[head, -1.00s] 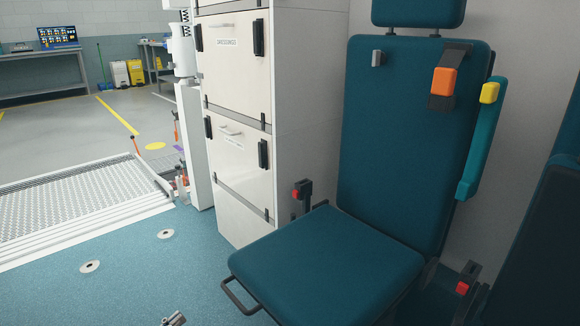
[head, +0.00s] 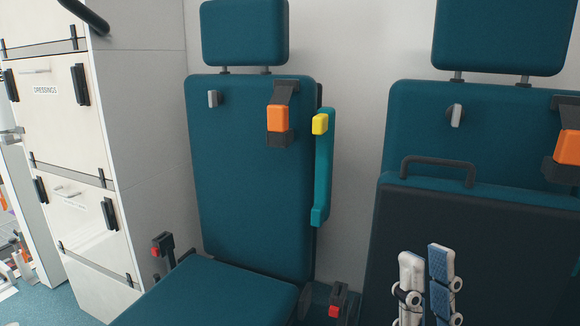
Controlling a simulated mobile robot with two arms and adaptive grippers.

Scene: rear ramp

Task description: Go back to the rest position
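My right gripper (head: 425,252) shows at the lower right, its two pale fingers with blue pads pointing up. A narrow dark gap shows between the fingers, and nothing is seen held there. It is in front of the dark underside of the folded-up right seat (head: 500,245); I cannot tell the distance to it. My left gripper is not in view.
A teal seat with its cushion down (head: 215,295) stands in the middle, with an orange buckle (head: 278,119) and a teal armrest (head: 323,175). A white cabinet labelled DRESSINGS (head: 45,110) stands at the left. Some blue floor (head: 60,300) shows at the lower left.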

